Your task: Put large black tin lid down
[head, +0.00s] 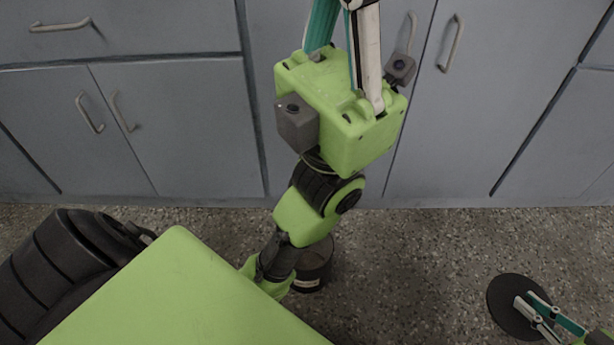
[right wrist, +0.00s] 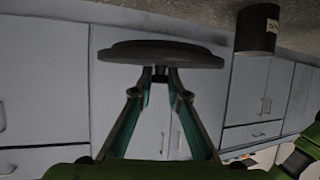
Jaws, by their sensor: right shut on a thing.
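A large black tin lid (head: 503,290) is a dark round disc at the lower right of the head view. My right gripper (head: 526,303) is shut on it. The right wrist view shows the lid (right wrist: 165,50) edge-on, its small knob between the fingertips (right wrist: 160,74). A gap between the lid and the speckled surface cannot be judged. A black tin (head: 316,262) with a pale label stands on the surface, partly hidden by my left arm; it also shows in the right wrist view (right wrist: 257,32). My left gripper (head: 342,40) points up, its fingertips cut off by the frame's top.
Grey-blue cabinets (head: 170,125) with handles line the back. The speckled grey surface (head: 420,265) is clear between the tin and the lid. My left arm crosses the middle of the head view.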

